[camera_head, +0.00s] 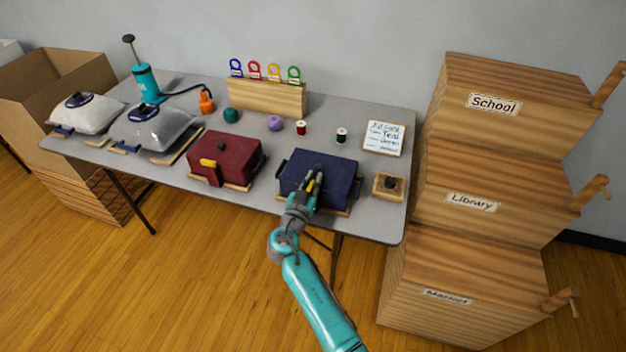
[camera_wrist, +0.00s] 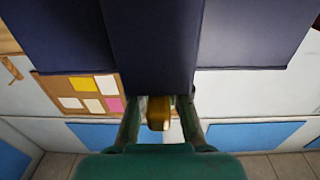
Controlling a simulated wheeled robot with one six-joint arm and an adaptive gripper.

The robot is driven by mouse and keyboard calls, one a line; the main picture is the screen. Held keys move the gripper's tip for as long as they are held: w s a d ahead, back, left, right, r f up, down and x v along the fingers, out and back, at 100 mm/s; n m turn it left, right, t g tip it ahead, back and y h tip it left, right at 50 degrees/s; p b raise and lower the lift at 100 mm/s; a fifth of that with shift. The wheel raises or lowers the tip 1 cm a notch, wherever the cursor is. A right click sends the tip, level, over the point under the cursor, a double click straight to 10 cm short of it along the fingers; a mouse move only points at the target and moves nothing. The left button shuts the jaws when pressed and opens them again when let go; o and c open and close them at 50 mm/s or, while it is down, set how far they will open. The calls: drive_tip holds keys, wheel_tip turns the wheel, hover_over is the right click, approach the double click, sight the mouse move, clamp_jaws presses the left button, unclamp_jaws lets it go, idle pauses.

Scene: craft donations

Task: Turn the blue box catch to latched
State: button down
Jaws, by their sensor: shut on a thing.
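The blue box (camera_head: 340,171) is a dark navy case near the right front of the grey table. My gripper (camera_head: 314,182) reaches its front side from the near edge. In the wrist view my gripper (camera_wrist: 159,108) has its two fingers on either side of a yellow catch (camera_wrist: 158,114) and is shut on it. The dark blue box wall (camera_wrist: 152,45) fills the upper middle of the wrist view. The fingers hide part of the catch, and I cannot tell its exact turn angle.
A red box (camera_head: 232,153) with a yellow catch stands to the left. A small wooden block with a dark knob (camera_head: 389,185) sits close to the right. Labelled wooden bins (camera_head: 480,150) stand beyond the table's right end. Clear bags and a teal pump (camera_head: 147,83) are at the left.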

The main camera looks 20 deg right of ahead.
drive_tip(key=c, duration=1.1)
unclamp_jaws()
drive_tip(key=v, duration=1.2)
